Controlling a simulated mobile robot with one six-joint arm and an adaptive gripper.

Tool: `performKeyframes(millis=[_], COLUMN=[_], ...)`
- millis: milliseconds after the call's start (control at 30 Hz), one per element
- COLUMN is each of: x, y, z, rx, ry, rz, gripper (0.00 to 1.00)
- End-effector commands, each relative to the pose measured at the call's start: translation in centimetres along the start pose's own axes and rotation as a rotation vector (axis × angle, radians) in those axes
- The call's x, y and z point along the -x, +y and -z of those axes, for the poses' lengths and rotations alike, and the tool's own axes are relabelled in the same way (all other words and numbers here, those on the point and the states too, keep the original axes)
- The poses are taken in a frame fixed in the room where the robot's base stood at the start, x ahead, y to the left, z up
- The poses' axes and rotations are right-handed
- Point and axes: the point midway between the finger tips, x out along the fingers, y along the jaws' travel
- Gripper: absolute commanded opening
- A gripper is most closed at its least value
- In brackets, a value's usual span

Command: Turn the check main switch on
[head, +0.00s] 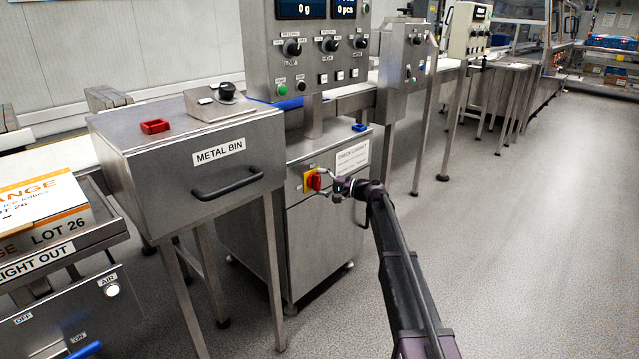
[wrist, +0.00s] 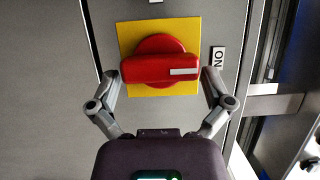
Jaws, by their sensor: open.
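The main switch is a red rotary handle (wrist: 150,69) on a yellow square plate (wrist: 188,32). In the head view the red handle (head: 314,181) sits on the front of the steel check cabinet (head: 322,240). In the wrist view the handle's bar lies crosswise, with a pale mark at its right end. My gripper (wrist: 160,84) is open, with one finger near each end of the bar. I cannot tell whether the fingers touch it. In the head view my gripper (head: 327,186) is right at the switch.
The metal bin (head: 190,170) with its black handle stands left of the cabinet. A control panel (head: 305,65) with knobs and buttons is above. A carton (head: 45,215) is at the far left. The floor (head: 500,250) on the right is clear.

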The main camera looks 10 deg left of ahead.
Motion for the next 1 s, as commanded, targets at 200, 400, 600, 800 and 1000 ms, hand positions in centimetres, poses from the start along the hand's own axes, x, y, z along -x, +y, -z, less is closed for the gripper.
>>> performKeyframes(millis=[200, 400, 600, 800, 1000], x=[1.4, 4.0, 7.3, 10.2, 11.6], y=[0.0, 0.0, 0.0, 0.0, 0.0], z=[0.0, -0.1, -0.1, 0.0, 0.0], rx=[0.000, 0.000, 0.000, 0.000, 0.000], ry=[0.002, 0.002, 0.003, 0.002, 0.000], rz=[0.000, 0.000, -0.001, -0.001, -0.002], gripper=[1.00, 1.00, 1.00, 1.00, 1.00])
